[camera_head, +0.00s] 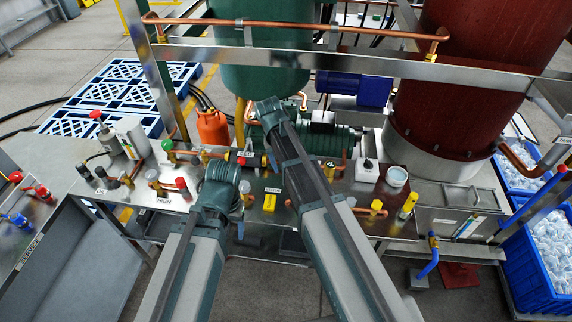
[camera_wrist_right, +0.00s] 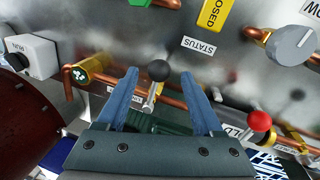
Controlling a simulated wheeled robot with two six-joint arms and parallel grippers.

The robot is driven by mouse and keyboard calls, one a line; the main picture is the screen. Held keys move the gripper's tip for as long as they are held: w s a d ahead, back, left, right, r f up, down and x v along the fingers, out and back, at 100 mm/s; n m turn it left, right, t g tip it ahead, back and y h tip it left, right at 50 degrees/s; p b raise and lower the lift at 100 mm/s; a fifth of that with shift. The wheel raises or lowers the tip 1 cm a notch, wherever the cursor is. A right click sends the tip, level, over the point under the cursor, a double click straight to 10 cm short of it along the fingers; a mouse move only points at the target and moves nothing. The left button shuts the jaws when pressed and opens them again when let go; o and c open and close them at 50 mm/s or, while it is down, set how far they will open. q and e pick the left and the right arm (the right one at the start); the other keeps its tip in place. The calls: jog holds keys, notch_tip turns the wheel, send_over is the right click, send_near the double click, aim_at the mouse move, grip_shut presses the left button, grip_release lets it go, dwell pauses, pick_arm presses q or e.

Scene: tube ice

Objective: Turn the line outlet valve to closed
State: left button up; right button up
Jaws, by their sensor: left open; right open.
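My left gripper (camera_head: 236,212) is open and empty, low over the bench edge.
A red-knobbed lever (camera_wrist_right: 259,121) and a grey dial (camera_wrist_right: 290,47) sit to the right in the wrist view. A white switch box (camera_wrist_right: 32,55) is at left. An orange bottle (camera_head: 213,128) and a large green tank (camera_head: 258,70) stand behind the bench.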

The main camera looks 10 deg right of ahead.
pick_arm(q)
notch_tip(320, 180, up, 12)
jog(key=p, duration=1.1)
pick_arm(e)
notch_tip(320, 180, up, 12)
jog(key=a, duration=0.2)
jog(key=shift+w+a, duration=0.15)
jog(key=shift+w, duration=0.05)
pick_arm(q)
notch_tip(320, 180, down, 12)
jog(key=b, duration=1.1)
jog(key=shift+r, duration=0.25)
pick_arm(e)
jog(key=s+a+f+n, duration=0.2)
jog(key=s+f, duration=0.4)
jog(key=s, duration=0.4)
jog(key=s+a+f+n+y, duration=0.1)
jog(key=s+a+f+n, duration=0.2)
jog(key=s, duration=0.7)
notch_tip(320, 180, down, 3)
jog(key=shift+a+r+n, duration=0.1)
jog(key=shift+a+n, duration=0.05)
jog(key=shift+n, duration=0.25)
